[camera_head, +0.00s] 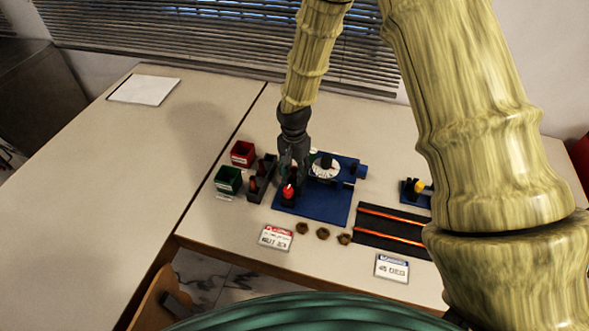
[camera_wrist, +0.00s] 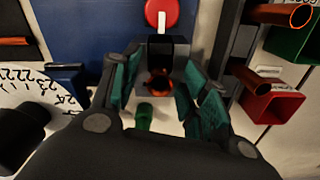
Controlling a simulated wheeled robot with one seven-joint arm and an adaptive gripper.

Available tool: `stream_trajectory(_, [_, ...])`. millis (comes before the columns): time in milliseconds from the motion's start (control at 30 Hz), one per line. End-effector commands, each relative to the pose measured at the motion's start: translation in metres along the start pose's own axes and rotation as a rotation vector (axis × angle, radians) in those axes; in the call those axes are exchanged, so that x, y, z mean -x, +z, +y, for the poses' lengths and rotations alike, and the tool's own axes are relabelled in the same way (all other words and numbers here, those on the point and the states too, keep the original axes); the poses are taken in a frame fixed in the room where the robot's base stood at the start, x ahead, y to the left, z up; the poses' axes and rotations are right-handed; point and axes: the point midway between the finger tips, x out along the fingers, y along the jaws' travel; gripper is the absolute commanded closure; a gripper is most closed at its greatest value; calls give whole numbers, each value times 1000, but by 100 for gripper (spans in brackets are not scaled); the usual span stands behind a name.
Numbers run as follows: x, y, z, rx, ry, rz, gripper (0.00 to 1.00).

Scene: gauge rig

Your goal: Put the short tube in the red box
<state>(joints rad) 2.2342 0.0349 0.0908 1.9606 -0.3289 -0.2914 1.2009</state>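The red box (camera_head: 243,152) stands behind the green box on the table, left of the blue rig; it also shows in the wrist view (camera_wrist: 277,106). Two copper tubes (camera_wrist: 250,79) stand in a dark rack (camera_head: 256,190) beside the boxes. My gripper (camera_head: 291,178) is over the left part of the blue rig. In the wrist view its teal-padded fingers (camera_wrist: 158,92) are apart, with a dark block (camera_wrist: 158,52) and a copper-coloured round end (camera_wrist: 160,84) showing between them. I cannot tell which copper piece is the short tube, or whether the fingers touch anything.
The green box (camera_head: 228,180) is nearer than the red one. The blue rig (camera_head: 325,209) carries a white dial (camera_head: 326,168) and a red knob (camera_head: 289,192). A black tray (camera_head: 385,229) with orange strips lies right. Several small brown pieces (camera_head: 323,233) lie in front. The left table is mostly clear.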

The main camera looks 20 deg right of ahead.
Motion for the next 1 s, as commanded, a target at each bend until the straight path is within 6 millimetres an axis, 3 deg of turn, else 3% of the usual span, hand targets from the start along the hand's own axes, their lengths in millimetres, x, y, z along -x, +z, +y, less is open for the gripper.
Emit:
stream_trajectory(367, [13,0,0,1,-1,1,55])
stream_trajectory(1000, [105,-1,0,0,-2,2,55])
